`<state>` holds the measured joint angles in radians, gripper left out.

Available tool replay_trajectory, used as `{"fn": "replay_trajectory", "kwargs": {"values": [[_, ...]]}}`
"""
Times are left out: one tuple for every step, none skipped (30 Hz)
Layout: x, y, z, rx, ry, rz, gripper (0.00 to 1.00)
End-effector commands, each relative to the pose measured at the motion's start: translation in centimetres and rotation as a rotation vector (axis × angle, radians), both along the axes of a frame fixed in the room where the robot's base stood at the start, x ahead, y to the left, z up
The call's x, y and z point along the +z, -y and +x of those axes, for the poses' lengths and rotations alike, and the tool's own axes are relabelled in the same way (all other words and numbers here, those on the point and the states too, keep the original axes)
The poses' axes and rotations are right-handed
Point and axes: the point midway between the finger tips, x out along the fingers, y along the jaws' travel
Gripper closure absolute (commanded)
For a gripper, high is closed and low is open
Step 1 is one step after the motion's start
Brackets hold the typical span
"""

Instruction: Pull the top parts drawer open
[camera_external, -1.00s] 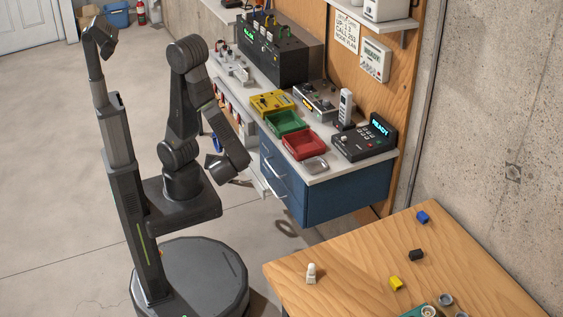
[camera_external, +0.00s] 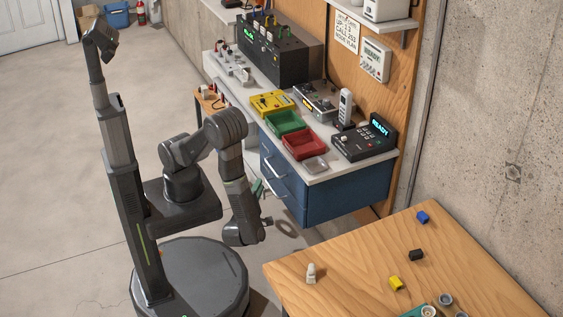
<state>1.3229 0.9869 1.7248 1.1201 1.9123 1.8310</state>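The blue drawer cabinet (camera_external: 345,192) hangs under the workbench in the middle of the view. Its drawer fronts face left, with pale bar handles. The top parts drawer (camera_external: 267,150) looks shut, with its handle (camera_external: 273,167) across the front. A lower drawer handle (camera_external: 277,188) shows beneath it. My gripper (camera_external: 262,226) is at the low end of my bent arm, left of and below the drawers, apart from both handles. It is small and dark here, and its fingers cannot be made out clearly.
The benchtop holds a green tray (camera_external: 287,121), a red tray (camera_external: 303,144), a yellow box (camera_external: 271,103) and a keypad unit (camera_external: 364,140). A wooden table (camera_external: 340,285) with small parts stands at the front right.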

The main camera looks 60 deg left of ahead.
Motion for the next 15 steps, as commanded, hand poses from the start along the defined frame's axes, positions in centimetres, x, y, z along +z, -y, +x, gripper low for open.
{"fn": "replay_trajectory", "kwargs": {"values": [[-0.9, 0.0, 0.0, 0.001, -0.002, 0.005, 0.82], [-1.4, -0.1, 0.0, 0.001, -0.001, 0.003, 0.82], [-2.0, 0.0, 0.0, 0.001, -0.001, 0.004, 0.82], [-2.4, 0.0, 0.0, 0.002, -0.001, 0.003, 0.82], [-2.6, 0.0, 0.0, 0.001, -0.001, 0.001, 0.82], [-2.9, -0.1, 0.0, 0.002, 0.0, 0.0, 0.82], [-3.0, -0.1, 0.0, 0.002, -0.001, -0.001, 0.82], [-3.1, -0.2, 0.1, 0.003, -0.001, -0.001, 0.82], [-3.1, -0.3, 0.3, 0.003, 0.0, -0.002, 0.82], [-3.1, -0.5, 0.5, 0.004, 0.0, -0.002, 0.82], [-3.0, -0.7, 0.7, 0.004, 0.001, -0.001, 0.82], [-2.9, -1.1, 1.0, 0.005, 0.0, -0.001, 0.82], [-2.8, -1.5, 1.3, 0.006, 0.0, -0.001, 0.82], [-2.7, -1.8, 1.7, 0.007, 0.001, -0.002, 0.82], [-2.6, -2.4, 2.2, 0.006, -0.001, -0.002, 0.82]]}}
